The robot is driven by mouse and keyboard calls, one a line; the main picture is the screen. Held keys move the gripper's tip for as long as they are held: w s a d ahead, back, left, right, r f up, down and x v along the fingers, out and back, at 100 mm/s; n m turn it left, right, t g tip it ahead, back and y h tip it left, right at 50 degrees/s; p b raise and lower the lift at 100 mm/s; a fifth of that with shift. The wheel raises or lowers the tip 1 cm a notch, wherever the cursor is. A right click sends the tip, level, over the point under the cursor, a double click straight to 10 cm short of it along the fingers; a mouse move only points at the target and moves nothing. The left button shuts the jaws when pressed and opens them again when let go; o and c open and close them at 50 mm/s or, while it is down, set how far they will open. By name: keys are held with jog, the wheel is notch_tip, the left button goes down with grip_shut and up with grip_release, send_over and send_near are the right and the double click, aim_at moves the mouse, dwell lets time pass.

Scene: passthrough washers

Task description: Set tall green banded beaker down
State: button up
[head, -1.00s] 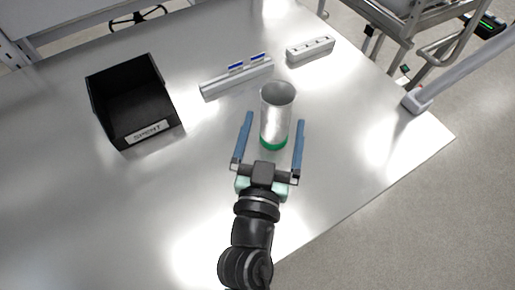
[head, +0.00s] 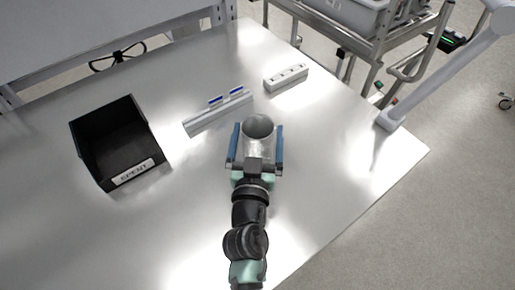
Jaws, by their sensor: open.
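The tall beaker (head: 258,134) is a shiny grey cylinder with an open top, standing upright on the metal table (head: 330,165). Only its rim and upper wall show; its lower part, with the green band, is hidden behind my gripper. My gripper (head: 257,130) is open, with one blue finger on the left of the beaker and one on the right.
A black open bin (head: 122,178) labelled SPENT stands at the left. A grey rack (head: 218,113) with blue-marked pieces and a white block with holes (head: 286,79) lie behind the beaker. A white pole (head: 440,72) rises at the table's right edge. The table right of the beaker is clear.

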aim_at(259, 126)
jog(key=shift+w+d, duration=0.15)
jog(key=shift+w, duration=1.4)
grip_shut()
